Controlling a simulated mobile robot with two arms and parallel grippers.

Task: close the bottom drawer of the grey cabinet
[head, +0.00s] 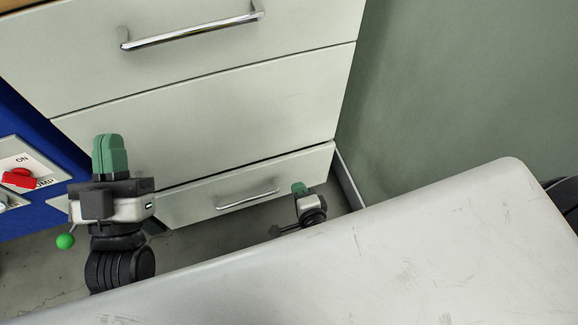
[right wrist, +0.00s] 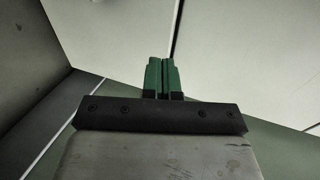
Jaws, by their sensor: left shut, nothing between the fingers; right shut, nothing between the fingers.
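The grey cabinet (head: 205,110) fills the upper left of the head view. Its bottom drawer (head: 185,208) has a pale front and a bar handle (head: 247,198). A thin dark line runs along the drawer's top edge; its front looks near flush, but I cannot tell exactly. My right gripper (head: 299,188) is shut and empty, low by the right part of this drawer, right of the handle; contact is unclear. In the right wrist view its green fingers (right wrist: 161,76) are together before pale panels. My left gripper (head: 109,156) is shut and empty, left of the handle, overlapping the cabinet front.
A pale worn table top (head: 430,250) covers the lower right, between the camera and the floor. A blue panel (head: 25,125) with a red switch (head: 20,178) stands at the left. A green wall (head: 460,90) is right of the cabinet. An upper drawer handle (head: 190,34) sticks out.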

